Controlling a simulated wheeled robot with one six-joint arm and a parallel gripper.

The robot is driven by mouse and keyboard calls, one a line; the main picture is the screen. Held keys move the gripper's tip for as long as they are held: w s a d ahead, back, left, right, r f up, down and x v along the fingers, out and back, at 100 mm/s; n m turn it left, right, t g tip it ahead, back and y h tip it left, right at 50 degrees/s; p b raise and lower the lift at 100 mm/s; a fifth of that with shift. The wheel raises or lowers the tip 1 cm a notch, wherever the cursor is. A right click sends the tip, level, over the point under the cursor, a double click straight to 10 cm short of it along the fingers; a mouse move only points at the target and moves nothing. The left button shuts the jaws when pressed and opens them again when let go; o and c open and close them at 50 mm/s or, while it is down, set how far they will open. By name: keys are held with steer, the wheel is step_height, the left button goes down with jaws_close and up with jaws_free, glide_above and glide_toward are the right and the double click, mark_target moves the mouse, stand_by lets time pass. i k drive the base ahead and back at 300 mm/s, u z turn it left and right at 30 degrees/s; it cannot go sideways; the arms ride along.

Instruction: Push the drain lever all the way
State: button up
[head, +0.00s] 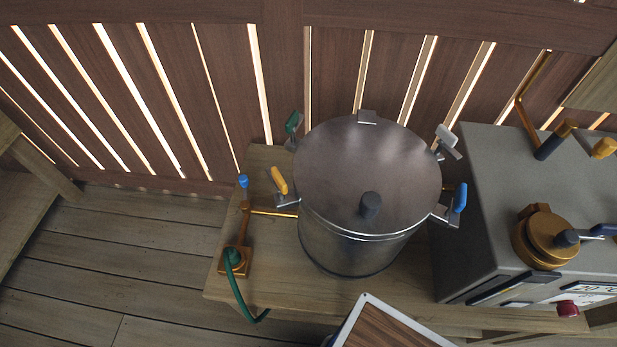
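A brass fitting (243,225) stands left of a large lidded metal pot (350,245), and a thin brass pipe joins the two. A lever with a blue tip (243,182) sticks up from this fitting; it looks like the drain lever, but I cannot be sure. A green hose (238,290) runs from the fitting's square base down past the bench's front edge. The pot's lid (345,165) is on, with a dark knob (370,205). My gripper is not in view, and nothing touches the lever.
Latches with yellow (279,180), green (292,122), grey (447,136) and blue (460,197) handles ring the pot. A grey machine (490,190) with a brass cap (545,237) stands right. A white-edged brown panel (392,327) is at the bottom. The floor left of the wooden bench (290,290) is clear.

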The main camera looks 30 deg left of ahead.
mark_target(245, 206)
steer(key=u, duration=2.35)
steer(key=k, duration=0.55)
steer(key=u, duration=0.9)
steer(key=i, duration=0.95)
steer(key=z, duration=0.7)
